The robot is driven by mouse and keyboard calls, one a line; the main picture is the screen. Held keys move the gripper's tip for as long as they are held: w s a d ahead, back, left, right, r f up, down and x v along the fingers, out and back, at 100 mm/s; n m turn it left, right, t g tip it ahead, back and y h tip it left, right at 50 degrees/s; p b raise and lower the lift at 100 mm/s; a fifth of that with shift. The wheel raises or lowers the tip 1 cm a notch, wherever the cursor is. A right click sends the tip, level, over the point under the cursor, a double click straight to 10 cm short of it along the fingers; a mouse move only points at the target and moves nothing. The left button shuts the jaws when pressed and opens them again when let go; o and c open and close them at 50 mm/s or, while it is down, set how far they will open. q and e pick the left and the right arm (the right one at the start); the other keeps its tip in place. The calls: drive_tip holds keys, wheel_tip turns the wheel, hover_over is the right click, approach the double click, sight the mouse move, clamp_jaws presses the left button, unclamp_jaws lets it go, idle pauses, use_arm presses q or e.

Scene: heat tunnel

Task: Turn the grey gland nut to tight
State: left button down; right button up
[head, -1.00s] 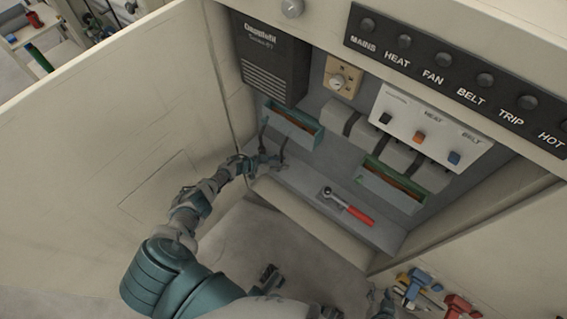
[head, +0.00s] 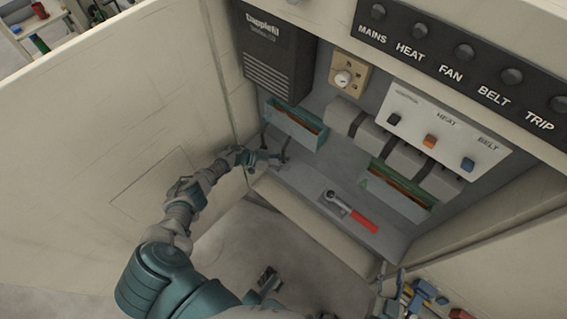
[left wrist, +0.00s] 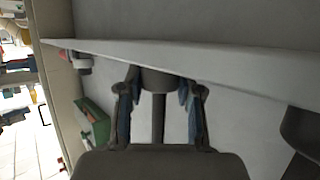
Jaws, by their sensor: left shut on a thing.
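The grey gland nut (left wrist: 160,79) shows in the left wrist view as a dark grey round collar under a pale ledge, with a dark stem coming from it. My left gripper (left wrist: 159,92) has one finger on each side of the nut and is shut on it. In the head view my left gripper (head: 268,158) is at the left end of the cabinet's grey shelf, below the teal trough, beside dark cables. The nut itself is too hidden there to make out. What may be my right gripper (head: 388,288) shows at the bottom edge, its jaws unclear.
A red-handled ratchet (head: 350,212) lies on the grey shelf (head: 312,186). A teal trough (head: 296,124) and a green trough (head: 398,190) are above it. The open cabinet door (head: 100,130) stands left of my left arm. Blue and red items (head: 425,292) are at lower right.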

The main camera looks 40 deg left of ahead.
use_arm(q)
drive_tip(key=c, duration=0.7)
unclamp_jaws()
drive_tip(key=shift+w+a+f, duration=0.1)
drive_tip(key=shift+c, duration=0.2)
wheel_tip(320, 180, up, 10)
drive_tip(key=shift+f, duration=0.1)
